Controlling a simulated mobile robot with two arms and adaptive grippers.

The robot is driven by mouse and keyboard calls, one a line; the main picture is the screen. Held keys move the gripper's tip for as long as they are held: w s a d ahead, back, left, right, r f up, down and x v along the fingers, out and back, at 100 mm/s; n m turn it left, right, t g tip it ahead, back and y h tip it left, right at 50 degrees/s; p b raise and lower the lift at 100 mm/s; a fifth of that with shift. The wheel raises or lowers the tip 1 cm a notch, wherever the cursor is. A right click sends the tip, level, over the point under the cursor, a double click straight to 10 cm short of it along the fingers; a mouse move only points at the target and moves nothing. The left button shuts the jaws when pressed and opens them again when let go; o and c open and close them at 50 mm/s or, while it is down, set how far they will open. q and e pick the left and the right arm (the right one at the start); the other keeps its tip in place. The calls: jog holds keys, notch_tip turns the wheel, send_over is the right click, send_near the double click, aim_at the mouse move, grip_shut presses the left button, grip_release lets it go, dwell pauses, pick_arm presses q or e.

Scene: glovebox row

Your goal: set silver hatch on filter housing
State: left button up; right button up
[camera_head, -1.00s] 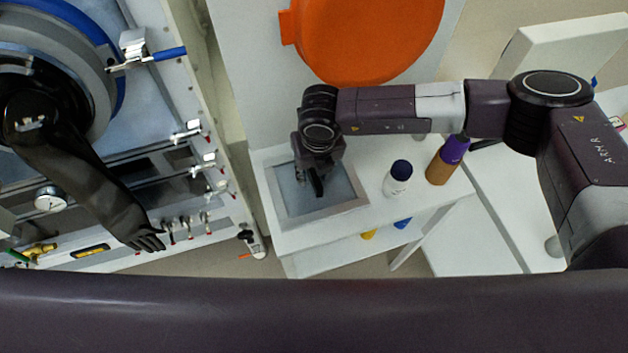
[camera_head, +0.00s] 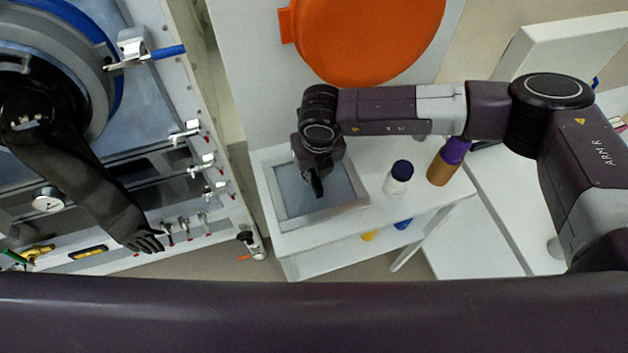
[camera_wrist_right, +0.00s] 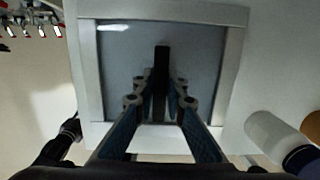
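The silver hatch (camera_head: 284,208) is a flat panel with a silver frame and a grey-blue middle, lying on a white stand. In the right wrist view the hatch (camera_wrist_right: 236,60) fills the centre, with an upright black handle (camera_wrist_right: 161,65) at its middle. My right gripper (camera_head: 317,186) is over the hatch. In the right wrist view its two fingers (camera_wrist_right: 160,100) are apart, one on each side of the handle, with gaps visible. I cannot tell how far down they reach. My left gripper is not in view. I cannot make out a filter housing for certain.
A white bottle (camera_head: 398,178) and a purple-capped brown bottle (camera_head: 447,163) stand right of the hatch on the white stand (camera_head: 300,240). A large orange disc (camera_head: 365,35) is behind. A glovebox with a hanging black glove (camera_head: 90,185) and several latches is at left.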

aim_at(315, 176)
grip_shut()
jog(key=shift+r, duration=0.1)
jog(key=shift+r+p, duration=0.4)
jog(key=shift+p, duration=0.4)
jog(key=shift+s+f+b, duration=0.1)
jog(key=shift+b, duration=0.85)
jog(key=r+b, duration=0.1)
jog(key=r, duration=0.1)
jog(key=r+b, duration=0.1)
jog(key=r, duration=0.1)
jog(key=r+b, duration=0.1)
jog(key=r, duration=0.1)
jog(key=shift+s+d+r, duration=0.1)
jog(key=shift+s+r, duration=0.15)
jog(key=s+d+b, duration=0.3)
jog(key=s, duration=0.6)
jog(key=s+d+b, duration=0.3)
jog(key=s, duration=0.6)
jog(key=shift+s+r+b, duration=0.15)
jog(key=shift+b, duration=0.15)
